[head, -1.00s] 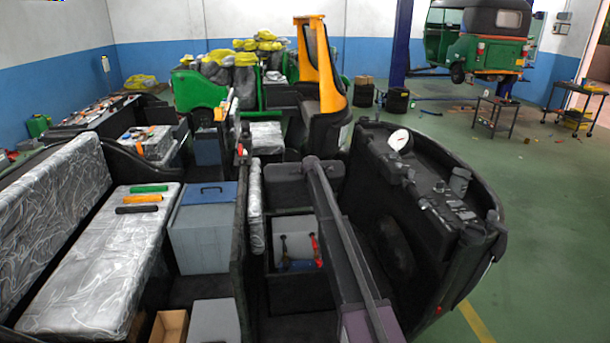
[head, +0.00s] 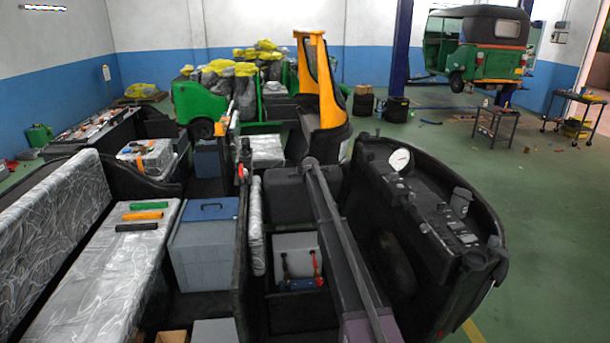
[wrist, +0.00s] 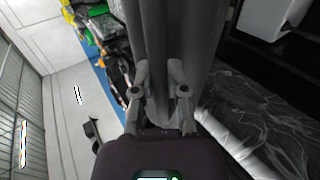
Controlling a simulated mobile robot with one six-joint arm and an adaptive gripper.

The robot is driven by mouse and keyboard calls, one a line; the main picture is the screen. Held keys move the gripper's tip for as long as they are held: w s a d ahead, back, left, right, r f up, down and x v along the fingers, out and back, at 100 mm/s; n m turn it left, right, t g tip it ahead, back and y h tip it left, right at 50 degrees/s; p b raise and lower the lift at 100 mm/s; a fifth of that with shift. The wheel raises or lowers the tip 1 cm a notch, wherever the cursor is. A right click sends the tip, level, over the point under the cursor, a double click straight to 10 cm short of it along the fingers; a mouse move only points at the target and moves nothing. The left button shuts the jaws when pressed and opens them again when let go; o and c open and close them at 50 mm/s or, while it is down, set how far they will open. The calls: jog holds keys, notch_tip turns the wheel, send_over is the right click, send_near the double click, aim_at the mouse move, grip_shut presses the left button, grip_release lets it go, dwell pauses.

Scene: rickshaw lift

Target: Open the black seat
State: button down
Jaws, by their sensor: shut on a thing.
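The black seat (head: 303,203) is tilted up in the middle of the head view. Below it is an open compartment with a grey box (head: 296,255) and red and blue cables. My arm crosses the compartment from the lower right toward the seat's upper right corner. In the wrist view, my gripper (wrist: 160,92) has its two fingers on either side of a dark grey panel (wrist: 165,45), which appears to be the seat seen along its edge. My gripper is shut on it. In the head view, the fingers cannot be made out.
A silver-patterned bench (head: 115,265) with three coloured rolls lies left, beside a grey case with a blue lid (head: 205,210). The black dashboard (head: 435,215) with a white gauge stands close on the right. Green floor is free beyond it.

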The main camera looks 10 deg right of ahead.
jog(key=shift+d, duration=0.1)
jog(key=c, duration=0.6)
grip_release()
jog(key=shift+c, duration=0.2)
jog(key=shift+s, duration=0.1)
jog(key=shift+r, duration=0.1)
jog(key=s+r+p, duration=1)
jog(key=r+p, duration=0.2)
dwell(1.5)
dwell(0.5)
jog(key=s+f+m+g+b, duration=0.3)
jog(key=s+f+m, duration=0.3)
jog(key=s, duration=1.4)
jog(key=s+f+m+g+b, duration=0.3)
jog(key=s+f+m, duration=0.3)
jog(key=s, duration=1.5)
jog(key=s+f+m+g+b, duration=0.3)
jog(key=s+f+m+g, duration=0.2)
jog(key=s, duration=1.5)
jog(key=shift+s+f+m+b, duration=0.15)
jog(key=shift+f+m+b, duration=0.25)
jog(key=shift+f+m, duration=0.15)
